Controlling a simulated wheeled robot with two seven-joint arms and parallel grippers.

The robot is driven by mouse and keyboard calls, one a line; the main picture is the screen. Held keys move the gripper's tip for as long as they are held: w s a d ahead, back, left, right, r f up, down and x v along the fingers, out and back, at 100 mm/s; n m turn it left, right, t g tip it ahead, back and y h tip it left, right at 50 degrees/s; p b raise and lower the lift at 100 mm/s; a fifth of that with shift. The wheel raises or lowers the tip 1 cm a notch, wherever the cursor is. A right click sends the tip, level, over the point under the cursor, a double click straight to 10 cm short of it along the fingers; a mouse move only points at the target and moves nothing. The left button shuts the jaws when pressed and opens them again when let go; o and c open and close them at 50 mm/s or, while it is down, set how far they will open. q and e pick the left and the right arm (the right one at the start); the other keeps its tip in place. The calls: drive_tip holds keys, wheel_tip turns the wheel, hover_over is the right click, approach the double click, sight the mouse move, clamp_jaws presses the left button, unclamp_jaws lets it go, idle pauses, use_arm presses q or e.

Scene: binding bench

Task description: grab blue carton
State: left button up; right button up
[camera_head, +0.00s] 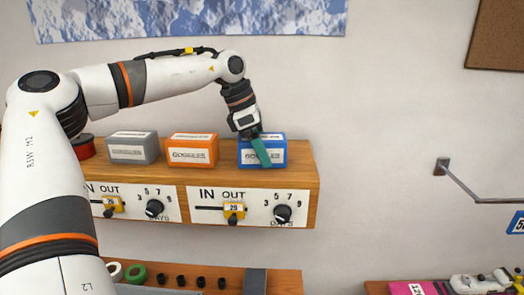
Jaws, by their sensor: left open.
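The blue carton (275,155) has a white label panel and stands on top of the wooden shelf box, near its right end. My left gripper (262,153) is at the carton, with a green finger slanting down in front of its label. Part of the label and the carton's left top are hidden behind the gripper. The gripper is open; I cannot tell whether it touches the carton. My right gripper is not in this view.
An orange carton (192,150) and a grey carton (133,148) stand left of the blue one, with a red round thing (84,147) further left. The shelf box (302,172) has dial panels below. A bench with rings (135,273) lies lower down.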

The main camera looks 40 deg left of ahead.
use_arm(q)
drive_tip(key=c, duration=1.1)
drive_tip(key=shift+r, duration=0.1)
drive_tip(key=shift+c, duration=0.2)
